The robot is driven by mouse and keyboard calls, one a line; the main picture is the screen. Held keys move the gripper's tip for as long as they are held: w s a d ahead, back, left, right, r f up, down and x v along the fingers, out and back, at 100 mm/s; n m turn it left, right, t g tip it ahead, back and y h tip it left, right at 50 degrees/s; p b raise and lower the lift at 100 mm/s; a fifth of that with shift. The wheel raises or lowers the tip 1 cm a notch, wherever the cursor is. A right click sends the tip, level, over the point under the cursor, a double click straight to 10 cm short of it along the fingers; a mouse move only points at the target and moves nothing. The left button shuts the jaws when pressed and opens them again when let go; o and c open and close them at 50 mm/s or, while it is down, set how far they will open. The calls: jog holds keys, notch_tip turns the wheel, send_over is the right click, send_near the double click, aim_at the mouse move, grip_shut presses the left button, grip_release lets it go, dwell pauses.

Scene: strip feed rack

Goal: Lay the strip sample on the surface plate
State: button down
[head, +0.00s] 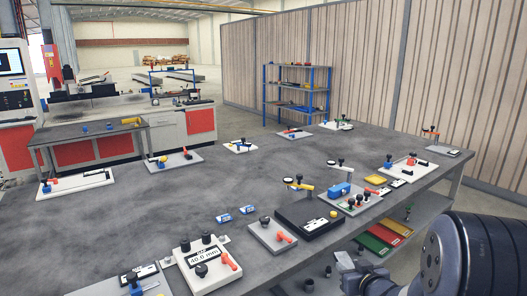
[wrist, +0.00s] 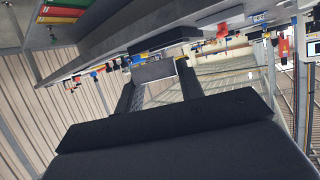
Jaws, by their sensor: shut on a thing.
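My gripper (wrist: 157,78) shows in the wrist view with its two dark fingers closed on a flat grey piece (wrist: 153,71), which looks like the strip sample. The piece spans the space between the fingertips, and its far side is hidden. A thick black slab (head: 296,226), which looks like the surface plate, lies at the near edge of the grey table in the head view. A stand with a yellow arm and a small label are on it. In the wrist view a dark slab (wrist: 165,39) shows beyond the held piece, apart from it.
A grey plate with an orange lever (head: 271,236) lies left of the slab, and a white box with a display (head: 207,262) farther left. A base with a blue block (head: 341,189) stands at right. Colored trays (head: 384,234) sit below the table. The table's left middle is clear.

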jog(key=s+a+f+h+p, duration=0.1)
jog(key=s+a+f, duration=0.3)
jog(key=f, duration=0.3)
jog(key=s+a+f+m+p, duration=0.1)
jog(key=s+a+f, duration=0.2)
jog(key=f, duration=0.4)
jog(key=shift+s+a+f+m+h, duration=0.2)
jog(key=shift+s+a+m+h, duration=0.15)
jog(key=shift+a, duration=0.2)
jog(key=shift+a, duration=0.1)
